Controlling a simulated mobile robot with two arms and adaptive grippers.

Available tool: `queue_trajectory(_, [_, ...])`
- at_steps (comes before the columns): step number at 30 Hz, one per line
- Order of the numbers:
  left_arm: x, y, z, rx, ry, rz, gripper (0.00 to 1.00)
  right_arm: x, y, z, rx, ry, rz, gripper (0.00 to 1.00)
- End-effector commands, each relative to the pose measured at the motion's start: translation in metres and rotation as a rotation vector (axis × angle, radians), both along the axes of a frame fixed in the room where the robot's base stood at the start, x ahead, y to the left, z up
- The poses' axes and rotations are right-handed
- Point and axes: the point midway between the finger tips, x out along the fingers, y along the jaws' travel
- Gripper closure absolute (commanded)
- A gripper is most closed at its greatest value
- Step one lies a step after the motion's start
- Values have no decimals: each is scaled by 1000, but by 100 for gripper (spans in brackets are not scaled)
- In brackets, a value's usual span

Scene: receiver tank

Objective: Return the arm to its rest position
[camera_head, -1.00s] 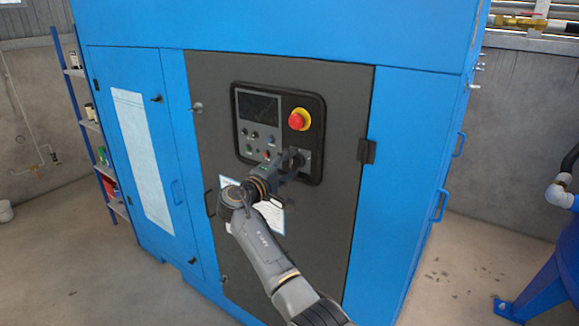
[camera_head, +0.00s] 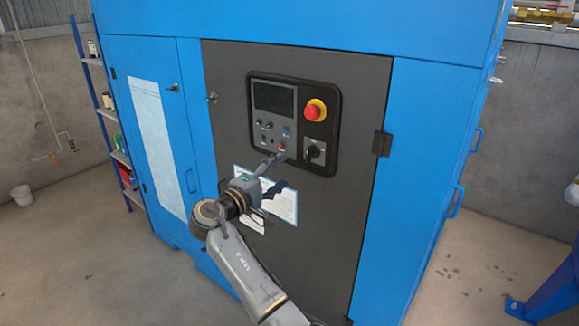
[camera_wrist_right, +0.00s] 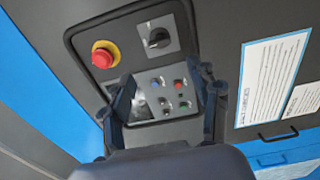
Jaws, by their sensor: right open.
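My right arm reaches up from the bottom of the head view, and its gripper (camera_head: 273,176) is in front of the dark door, just below the control panel (camera_head: 333,135). The gripper is open and empty. In the right wrist view its two fingers (camera_wrist_right: 163,105) stand apart, with panel buttons showing between them. The black rotary switch (camera_head: 314,151) is clear of the gripper; it also shows in the right wrist view (camera_wrist_right: 158,38). The red emergency stop (camera_head: 315,110) is above the switch. My left gripper is not in view.
The blue cabinet (camera_head: 425,150) fills the middle. White labels (camera_head: 283,204) are on its dark door behind the gripper. A shelf rack (camera_head: 112,130) stands at the left, and a blue stand (camera_head: 545,295) at the lower right. Floor on both sides is open.

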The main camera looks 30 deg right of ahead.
Motion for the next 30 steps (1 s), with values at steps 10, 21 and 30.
queue_trajectory(10, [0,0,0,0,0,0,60,-4,9,0,-1,1,0,39])
queue_trajectory(21, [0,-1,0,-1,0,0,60,-1,9,-11,5,16,15,39])
queue_trajectory(30, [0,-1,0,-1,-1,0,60,10,23,-187,172,235,239,39])
